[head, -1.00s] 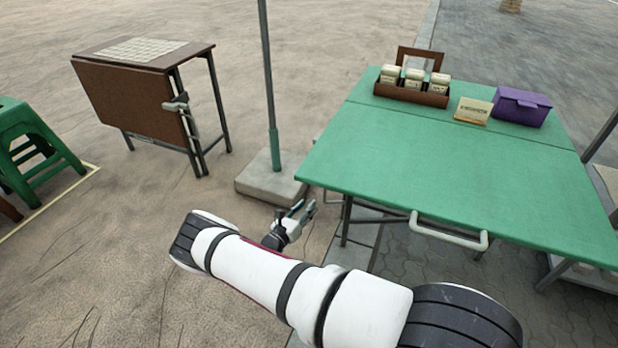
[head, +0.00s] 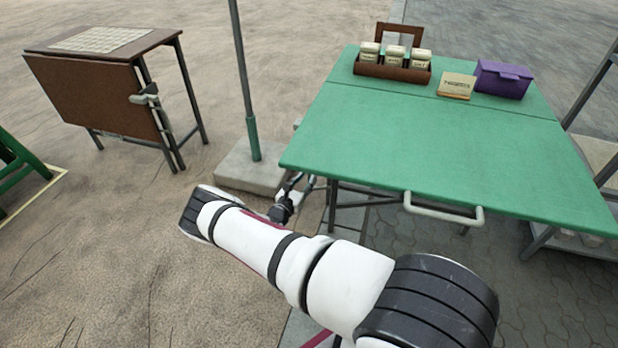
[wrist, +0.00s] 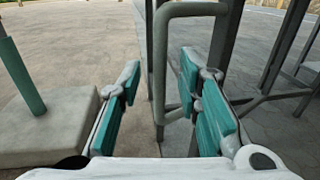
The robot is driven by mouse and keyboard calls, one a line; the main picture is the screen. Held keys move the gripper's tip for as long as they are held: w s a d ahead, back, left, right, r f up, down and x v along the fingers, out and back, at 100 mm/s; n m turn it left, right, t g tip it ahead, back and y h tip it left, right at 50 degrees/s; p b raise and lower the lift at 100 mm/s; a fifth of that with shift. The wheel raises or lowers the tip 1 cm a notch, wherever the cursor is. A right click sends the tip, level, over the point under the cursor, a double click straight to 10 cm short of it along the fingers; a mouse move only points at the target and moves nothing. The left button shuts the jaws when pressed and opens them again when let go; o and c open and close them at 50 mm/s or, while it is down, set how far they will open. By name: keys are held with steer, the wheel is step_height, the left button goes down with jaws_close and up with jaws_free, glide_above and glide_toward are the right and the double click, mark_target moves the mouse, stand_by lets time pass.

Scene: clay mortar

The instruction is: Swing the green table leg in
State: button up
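The green table (head: 430,145) stands open at the right with its top level. Its grey leg (head: 333,207) shows under the near left corner; a dark upright (wrist: 222,45) shows in the wrist view. My gripper (head: 306,186) is low by the table's left edge, partly hidden by my arm. In the wrist view my gripper (wrist: 160,76) is open, its teal-padded fingers apart. A bent grey tube (wrist: 160,50) stands in line with the gap between them. I cannot tell whether it is part of the leg or a side handle, or whether the fingers touch it.
A post in a concrete base (head: 250,170) stands left of the table. A brown folding table (head: 95,95) is farther left. A jar rack (head: 392,72), a small box (head: 457,86) and a purple box (head: 502,80) sit on the green top. A front handle (head: 443,212) sticks out.

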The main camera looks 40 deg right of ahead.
steer(key=shift+b+x, duration=0.3)
steer(key=shift+x, duration=1.15)
jaws_close()
